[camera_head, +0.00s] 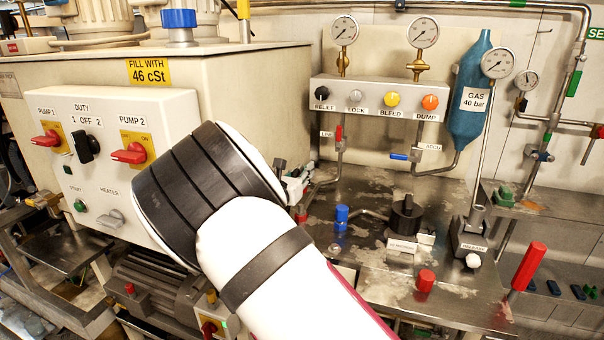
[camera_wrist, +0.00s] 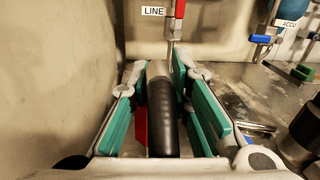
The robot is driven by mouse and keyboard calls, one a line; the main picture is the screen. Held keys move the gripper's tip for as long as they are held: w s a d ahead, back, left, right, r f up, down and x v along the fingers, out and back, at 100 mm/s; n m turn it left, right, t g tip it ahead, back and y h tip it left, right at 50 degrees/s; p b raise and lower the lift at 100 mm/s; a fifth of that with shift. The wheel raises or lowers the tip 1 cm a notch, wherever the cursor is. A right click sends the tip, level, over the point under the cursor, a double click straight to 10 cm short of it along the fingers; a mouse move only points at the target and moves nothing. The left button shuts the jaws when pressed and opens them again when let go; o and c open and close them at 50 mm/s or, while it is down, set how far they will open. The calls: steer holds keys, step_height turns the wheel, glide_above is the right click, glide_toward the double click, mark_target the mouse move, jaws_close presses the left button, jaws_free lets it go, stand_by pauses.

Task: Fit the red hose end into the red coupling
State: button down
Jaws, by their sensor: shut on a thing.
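In the wrist view my gripper (camera_wrist: 159,72) has its teal-padded fingers on both sides of a black hose end (camera_wrist: 163,118) with a pale grey tip. It is shut on this hose end, which points away from the camera. A red piece (camera_wrist: 141,124) shows beside the hose, partly behind the left finger; I cannot tell what it belongs to. In the head view my gripper (camera_head: 292,182) is mostly hidden behind my arm. A small red fitting (camera_head: 301,215), perhaps the red coupling, shows just below it on the steel bench. The hose is hidden there.
A blue fitting (camera_head: 342,217), a black knob (camera_head: 405,215) and a red cap (camera_head: 426,281) stand on the bench (camera_head: 450,200). The red-handled LINE valve (camera_head: 339,134) is behind my gripper. The cream pump cabinet (camera_head: 105,140) closes the left side.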

steer(key=c, duration=2)
jaws_free()
jaws_close()
steer(key=shift+f, duration=0.1)
steer(key=shift+f+b, duration=0.5)
steer(key=shift+f, duration=1.1)
steer(key=shift+n+p, duration=0.4)
steer(key=shift+p, duration=0.1)
steer(key=shift+f+b, duration=0.7)
steer(key=shift+f, duration=1.1)
steer(key=o, duration=0.6)
jaws_free()
